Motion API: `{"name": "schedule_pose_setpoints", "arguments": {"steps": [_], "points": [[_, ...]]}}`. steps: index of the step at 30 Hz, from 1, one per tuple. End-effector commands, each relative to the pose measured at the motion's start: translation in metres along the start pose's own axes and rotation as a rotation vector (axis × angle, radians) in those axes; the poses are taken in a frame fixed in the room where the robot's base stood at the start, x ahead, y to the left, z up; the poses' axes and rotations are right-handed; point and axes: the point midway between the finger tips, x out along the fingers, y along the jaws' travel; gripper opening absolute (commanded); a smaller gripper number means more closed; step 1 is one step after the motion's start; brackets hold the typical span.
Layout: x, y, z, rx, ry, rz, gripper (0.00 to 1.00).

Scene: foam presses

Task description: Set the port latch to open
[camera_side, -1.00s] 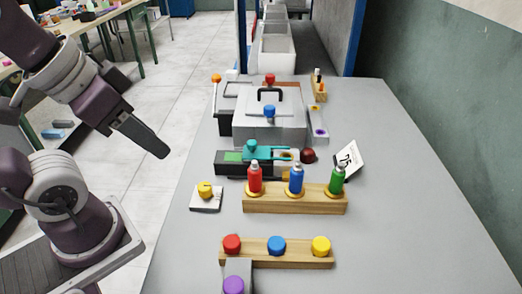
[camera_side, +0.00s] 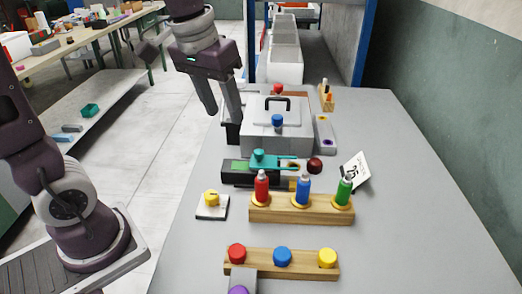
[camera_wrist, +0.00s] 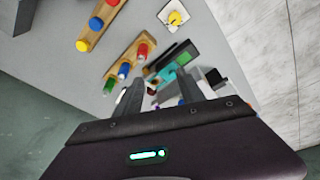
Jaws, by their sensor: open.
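A teal sliding piece with a round teal knob (camera_side: 258,155) lies on a black base with a green patch (camera_side: 238,165), mid-table; it looks like the port latch, though no label is readable. Its forked end reaches right, by a yellowish ring and a dark red ball (camera_side: 314,166). In the wrist view the teal piece (camera_wrist: 167,71) shows small between my fingers, partly hidden. My gripper (camera_side: 223,112) is open and empty, pointing down, above and left of the latch, near the left side of the grey box (camera_side: 275,140).
The grey lidded box has a black handle and blue knob. In front of the latch, a wooden rack (camera_side: 300,213) holds red, blue and green bottles. A yellow knob on a white plate (camera_side: 211,203) is left. A white card (camera_side: 355,171) leans right. The table's right side is clear.

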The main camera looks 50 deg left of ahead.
Motion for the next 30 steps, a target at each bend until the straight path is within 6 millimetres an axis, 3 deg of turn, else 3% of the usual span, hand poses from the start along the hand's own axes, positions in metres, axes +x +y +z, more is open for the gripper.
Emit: {"name": "schedule_pose_setpoints", "arguments": {"steps": [1, 3, 6, 9, 13, 21, 30], "points": [[0.025, -0.002, -0.027, -0.051, -0.058, -0.016, 0.46], [0.059, -0.006, -0.059, -0.121, -0.118, -0.037, 0.46], [0.105, -0.013, -0.087, -0.197, -0.184, -0.062, 0.46], [0.137, -0.019, -0.101, -0.244, -0.224, -0.078, 0.46], [0.157, -0.022, -0.105, -0.265, -0.241, -0.086, 0.46], [0.204, -0.025, -0.091, -0.264, -0.243, -0.086, 0.46], [0.219, -0.025, -0.088, -0.263, -0.239, -0.085, 0.46]]}}
